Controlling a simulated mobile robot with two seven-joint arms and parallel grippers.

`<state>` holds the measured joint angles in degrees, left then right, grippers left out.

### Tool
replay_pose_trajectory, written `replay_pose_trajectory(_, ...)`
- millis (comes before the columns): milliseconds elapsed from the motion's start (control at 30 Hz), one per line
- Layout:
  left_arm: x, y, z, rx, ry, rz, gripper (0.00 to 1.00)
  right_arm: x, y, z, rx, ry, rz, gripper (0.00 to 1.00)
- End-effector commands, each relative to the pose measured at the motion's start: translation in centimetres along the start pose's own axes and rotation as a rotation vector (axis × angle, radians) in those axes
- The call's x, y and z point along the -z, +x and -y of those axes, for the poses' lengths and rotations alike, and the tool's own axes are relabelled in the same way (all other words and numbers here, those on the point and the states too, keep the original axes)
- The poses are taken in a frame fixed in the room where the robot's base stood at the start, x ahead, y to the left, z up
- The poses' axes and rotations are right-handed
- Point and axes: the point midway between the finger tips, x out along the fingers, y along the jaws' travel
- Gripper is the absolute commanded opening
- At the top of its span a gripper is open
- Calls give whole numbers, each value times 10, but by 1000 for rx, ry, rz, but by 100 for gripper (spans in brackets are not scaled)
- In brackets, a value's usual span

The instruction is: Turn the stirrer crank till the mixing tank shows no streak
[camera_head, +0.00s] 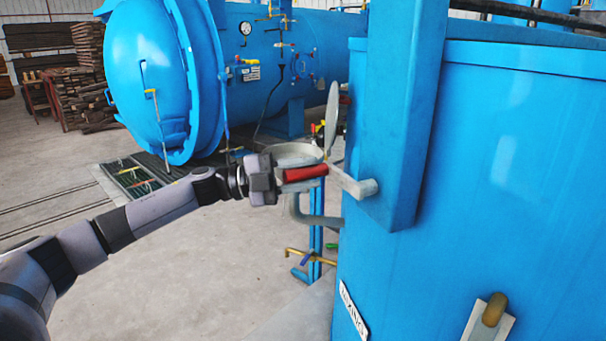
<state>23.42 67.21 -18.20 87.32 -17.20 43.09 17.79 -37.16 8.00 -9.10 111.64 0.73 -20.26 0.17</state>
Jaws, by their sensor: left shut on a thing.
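The blue mixing tank (520,190) fills the right side, with a partly visible white label (352,312) reading "MIXING". The stirrer crank (350,183) is a grey arm on the tank's blue upright, with a red handle (308,173) pointing left. My left gripper (283,176) is shut on the red handle's left end; the fingers are partly hard to make out. A small brownish-yellow rounded part (494,310) on a pale plate sits low on the tank front; I cannot tell whether it shows a streak. My right gripper is out of view.
A large blue autoclave (150,75) with a domed door stands at back left. A grey round dish-like part (297,154) and pipes with a yellow valve handle (310,256) are close by the crank. Wood stacks (80,90) stand far left. The concrete floor at lower left is clear.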

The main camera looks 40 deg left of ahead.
Motion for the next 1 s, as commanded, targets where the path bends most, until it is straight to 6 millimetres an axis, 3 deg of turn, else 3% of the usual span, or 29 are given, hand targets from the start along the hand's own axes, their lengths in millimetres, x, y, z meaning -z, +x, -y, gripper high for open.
replay_pose_trajectory(67,2,1,5,9,-1,-6,0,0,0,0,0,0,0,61)
replay_pose_trajectory(100,2,1,5,9,-1,-6,38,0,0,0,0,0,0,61)
replay_pose_trajectory(167,2,1,4,8,-1,-7,56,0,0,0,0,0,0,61)
replay_pose_trajectory(567,0,-4,0,1,-2,-2,56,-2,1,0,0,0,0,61)
replay_pose_trajectory(1000,0,-49,-2,-2,-1,-3,56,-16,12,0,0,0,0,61)
